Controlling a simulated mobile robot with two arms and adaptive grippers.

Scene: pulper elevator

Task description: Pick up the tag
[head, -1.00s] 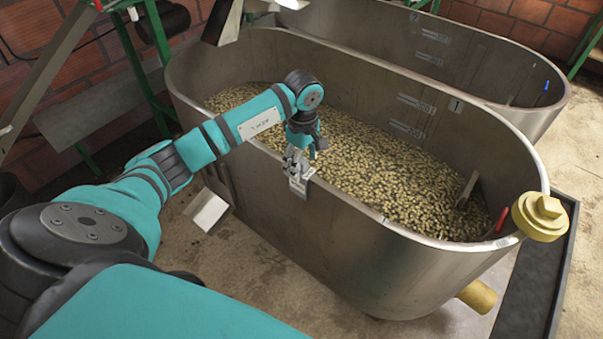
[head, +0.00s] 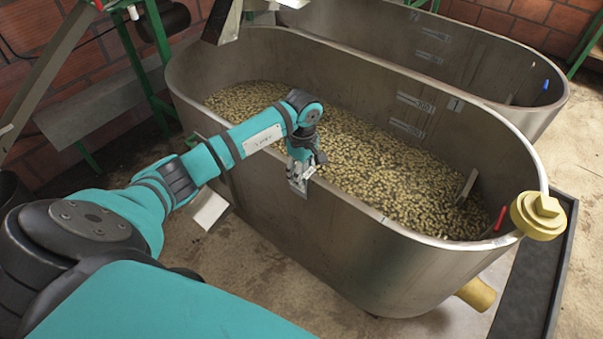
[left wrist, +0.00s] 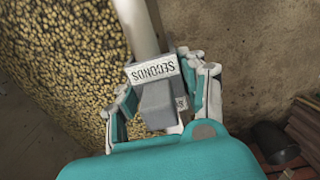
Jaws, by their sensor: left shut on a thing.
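The tag (left wrist: 153,70) is a pale label reading SECONDS with a grey block-like body. It sits at the rim of the near steel tank (head: 350,225). In the head view the tag (head: 297,186) shows small and pale at the outer side of the rim, partly covered by the gripper. My left gripper (head: 300,170) reaches down over the rim and is shut on the tag. In the left wrist view its fingers lie on both sides of the grey body. My right gripper is not in view.
The near tank holds many pale beans (head: 390,170). A yellow cap (head: 538,215) sits on its right end, with a red handle (head: 501,218) beside it. A second tank (head: 500,65) stands behind. A pale chute (head: 209,210) is left of the near tank.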

